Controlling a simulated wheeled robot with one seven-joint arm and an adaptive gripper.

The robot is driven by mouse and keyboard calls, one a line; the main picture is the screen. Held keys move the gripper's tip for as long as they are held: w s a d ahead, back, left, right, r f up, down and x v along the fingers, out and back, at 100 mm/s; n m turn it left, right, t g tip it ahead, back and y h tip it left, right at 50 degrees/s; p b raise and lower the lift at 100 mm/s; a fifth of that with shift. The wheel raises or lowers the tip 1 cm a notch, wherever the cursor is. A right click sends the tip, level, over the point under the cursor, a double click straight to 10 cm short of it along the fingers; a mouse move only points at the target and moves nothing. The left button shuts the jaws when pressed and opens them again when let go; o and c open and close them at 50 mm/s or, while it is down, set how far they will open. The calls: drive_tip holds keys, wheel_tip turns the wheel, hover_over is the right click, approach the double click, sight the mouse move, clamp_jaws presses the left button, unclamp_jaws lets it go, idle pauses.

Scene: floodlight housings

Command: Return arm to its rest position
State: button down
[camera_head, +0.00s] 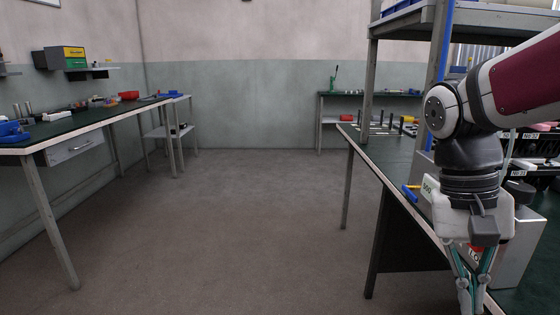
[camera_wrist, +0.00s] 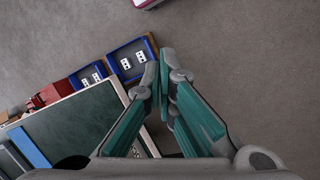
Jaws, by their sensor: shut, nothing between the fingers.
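My gripper (camera_head: 471,295) hangs pointing down at the lower right of the head view, in front of the right-hand workbench. Its tips lie near the bottom edge of the picture. In the wrist view my gripper (camera_wrist: 165,88) has its teal-sided fingers brought together at the tips, with nothing seen between them. Below the fingertips there is mostly bare floor. My arm comes in from the right edge of the head view, with a maroon link, and bends down at the wrist.
The right workbench (camera_head: 400,158) has a metal shelf frame (camera_head: 366,95) above it. In the wrist view two blue trays (camera_wrist: 147,46) (camera_wrist: 101,67) with white pieces lie left of my fingers. Another workbench (camera_head: 75,124) stands left. The floor (camera_head: 240,220) between is clear.

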drive_tip(key=s+a+f+n+t+y, duration=0.1)
drive_tip(key=s+a+n+t, duration=0.15)
drive_tip(key=s, duration=0.55)
drive_tip(key=s+a+f+n+t+y, duration=0.1)
drive_tip(key=s+a+f+n, duration=0.2)
drive_tip(key=s, duration=0.4)
wheel_tip(320, 180, up, 33)
drive_tip(key=t+p, duration=0.3)
drive_tip(key=p, duration=2.6)
drive_tip(key=shift+f+t, duration=0.15)
drive_tip(key=shift+t, duration=0.2)
drive_tip(key=shift+w, duration=0.15)
